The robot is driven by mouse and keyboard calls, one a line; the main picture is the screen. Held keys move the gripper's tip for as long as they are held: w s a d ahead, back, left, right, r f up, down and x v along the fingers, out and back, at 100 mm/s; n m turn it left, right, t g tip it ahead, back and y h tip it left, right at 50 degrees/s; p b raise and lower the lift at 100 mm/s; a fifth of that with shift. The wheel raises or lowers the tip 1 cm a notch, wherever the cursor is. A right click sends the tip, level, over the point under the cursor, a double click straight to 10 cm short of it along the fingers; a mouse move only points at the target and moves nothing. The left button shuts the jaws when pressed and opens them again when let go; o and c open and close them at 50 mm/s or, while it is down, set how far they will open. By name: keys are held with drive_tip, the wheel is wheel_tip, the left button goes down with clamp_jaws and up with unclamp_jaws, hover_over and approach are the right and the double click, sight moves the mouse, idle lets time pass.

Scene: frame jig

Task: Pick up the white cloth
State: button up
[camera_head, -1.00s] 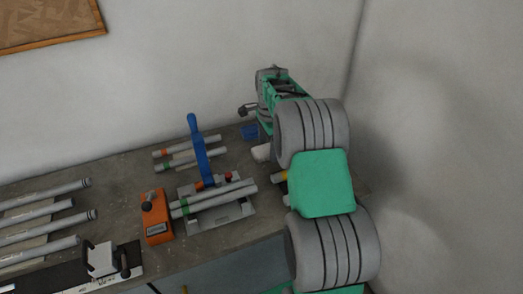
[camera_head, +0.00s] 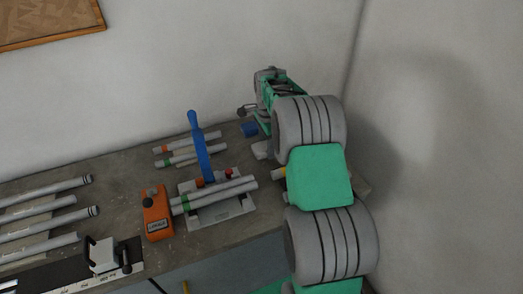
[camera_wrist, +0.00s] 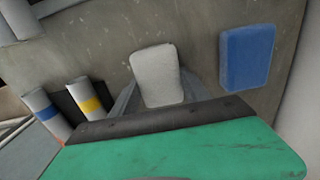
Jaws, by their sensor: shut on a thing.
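The white cloth (camera_wrist: 157,75) is a small pale folded pad in the middle of the wrist view. My gripper (camera_wrist: 160,92) is shut on it, with a grey finger at each side of the cloth. In the head view a small pale part of the cloth (camera_head: 262,150) shows left of my arm. My fingers are hidden there behind the arm. I cannot tell whether the cloth touches the bench.
A blue block (camera_wrist: 248,57) lies right of the cloth. Walls close off the back and right.

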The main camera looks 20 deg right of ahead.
drive_tip(key=shift+c, duration=1)
drive_tip(key=shift+r, duration=0.5)
drive_tip(key=r, duration=0.2)
drive_tip(key=b, duration=0.1)
drive_tip(key=shift+s+r, duration=0.25)
drive_tip(key=shift+r, duration=0.15)
drive_tip(key=s+a+r+b, duration=0.2)
drive_tip(key=s+r+b, duration=0.2)
drive_tip(key=s+r, duration=0.5)
drive_tip(key=s, duration=0.4)
drive_tip(key=shift+s, duration=0.2)
